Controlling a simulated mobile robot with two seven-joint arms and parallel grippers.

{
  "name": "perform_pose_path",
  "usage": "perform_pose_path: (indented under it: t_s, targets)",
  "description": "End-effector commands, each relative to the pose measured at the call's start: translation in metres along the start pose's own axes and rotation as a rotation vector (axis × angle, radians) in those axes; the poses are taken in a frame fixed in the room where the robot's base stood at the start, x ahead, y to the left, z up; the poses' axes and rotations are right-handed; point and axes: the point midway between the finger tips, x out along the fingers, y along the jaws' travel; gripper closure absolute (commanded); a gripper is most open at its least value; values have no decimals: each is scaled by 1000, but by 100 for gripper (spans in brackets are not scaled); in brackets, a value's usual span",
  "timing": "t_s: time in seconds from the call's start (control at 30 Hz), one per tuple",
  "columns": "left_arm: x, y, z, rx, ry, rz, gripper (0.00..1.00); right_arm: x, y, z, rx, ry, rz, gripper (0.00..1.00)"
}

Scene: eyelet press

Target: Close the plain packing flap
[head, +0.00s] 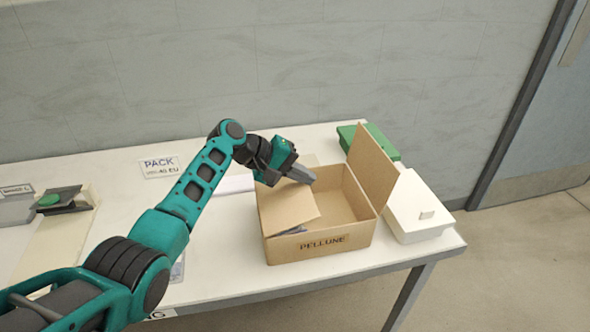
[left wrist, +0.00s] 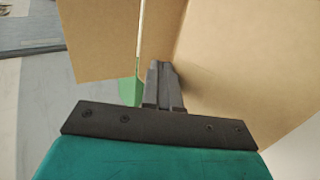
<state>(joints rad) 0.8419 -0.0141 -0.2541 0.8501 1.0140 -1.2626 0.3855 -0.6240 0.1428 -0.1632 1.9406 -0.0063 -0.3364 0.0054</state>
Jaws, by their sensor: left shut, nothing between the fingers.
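A cardboard box (head: 320,247) marked "PELLUNE" stands on the table. Its left flap (head: 287,208) is folded inward and slopes down over the left part of the opening. Its right flap (head: 373,165) stands up, leaning outward a little. Neither flap shows print on the sides in view. My left gripper (head: 301,174) is shut and empty, above the left flap's far part; I cannot tell if it touches. In the left wrist view the shut fingers (left wrist: 164,88) are in front of brown cardboard (left wrist: 230,75). A grey item shows partly under the left flap. My right gripper is out of view.
A white lidded box (head: 414,208) stands close to the right of the carton, with a green box (head: 378,140) behind. A "PACK" sign (head: 160,167) and a device with a green top (head: 58,198) are at left. The table's front edge is near the carton.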

Motion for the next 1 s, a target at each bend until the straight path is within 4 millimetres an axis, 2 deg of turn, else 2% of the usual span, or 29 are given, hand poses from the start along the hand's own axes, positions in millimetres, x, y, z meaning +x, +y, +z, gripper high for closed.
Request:
perform_pose_path:
  t_s: [0.1,0.4,1.0]
  targets:
    - [10,-8,1,-5,-2,3,100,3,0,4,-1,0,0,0]
    - [22,-15,0,-4,-1,5,100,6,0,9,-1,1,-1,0]
    - [25,-17,0,-4,-1,5,100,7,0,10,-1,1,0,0]
